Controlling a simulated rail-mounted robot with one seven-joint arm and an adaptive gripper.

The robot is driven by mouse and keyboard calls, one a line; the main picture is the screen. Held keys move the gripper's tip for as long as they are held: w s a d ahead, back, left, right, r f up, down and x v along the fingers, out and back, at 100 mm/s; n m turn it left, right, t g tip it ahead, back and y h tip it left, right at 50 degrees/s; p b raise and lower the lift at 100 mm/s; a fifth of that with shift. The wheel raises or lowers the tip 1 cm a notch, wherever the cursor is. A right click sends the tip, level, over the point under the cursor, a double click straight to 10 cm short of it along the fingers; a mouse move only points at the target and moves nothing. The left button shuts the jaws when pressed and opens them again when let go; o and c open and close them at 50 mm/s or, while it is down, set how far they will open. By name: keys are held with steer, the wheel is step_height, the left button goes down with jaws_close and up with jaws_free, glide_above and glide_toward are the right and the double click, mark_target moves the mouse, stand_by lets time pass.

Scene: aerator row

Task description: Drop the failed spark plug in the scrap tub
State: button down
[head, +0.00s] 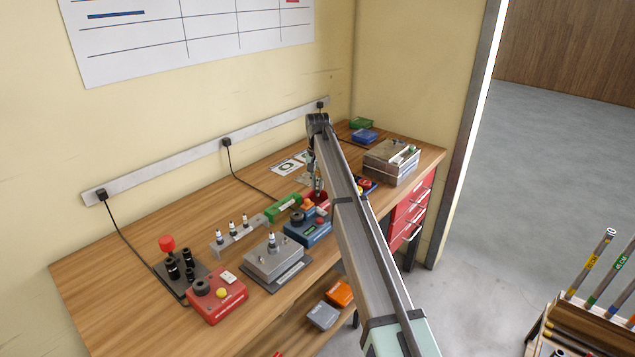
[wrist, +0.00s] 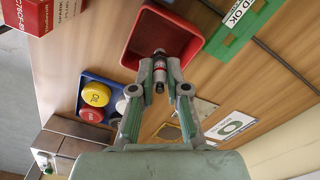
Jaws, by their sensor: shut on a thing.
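My gripper (head: 317,190) is at the far part of the workbench, over the red tub (head: 325,197). In the wrist view my gripper (wrist: 160,82) is shut on a spark plug (wrist: 160,70) with a pale body and dark ends, held between the fingertips. The red tub (wrist: 128,42) shows beyond the plug, and the plug's far end overlaps the tub's opening in the picture. The plug's height above the tub is hard to tell. In the head view the plug is too small and partly hidden to make out clearly.
A green tray (head: 283,207), marked OK in the wrist view, lies beside the tub. A blue device (head: 307,232) stands in front. A rack (head: 233,236) holds several plugs. A grey fixture (head: 273,264) stands nearer.

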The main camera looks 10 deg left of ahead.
steer(key=c, duration=1.1)
jaws_free()
steer(key=shift+r, duration=0.1)
steer(key=shift+r+p, duration=1.7)
steer(key=shift+r, duration=1.75)
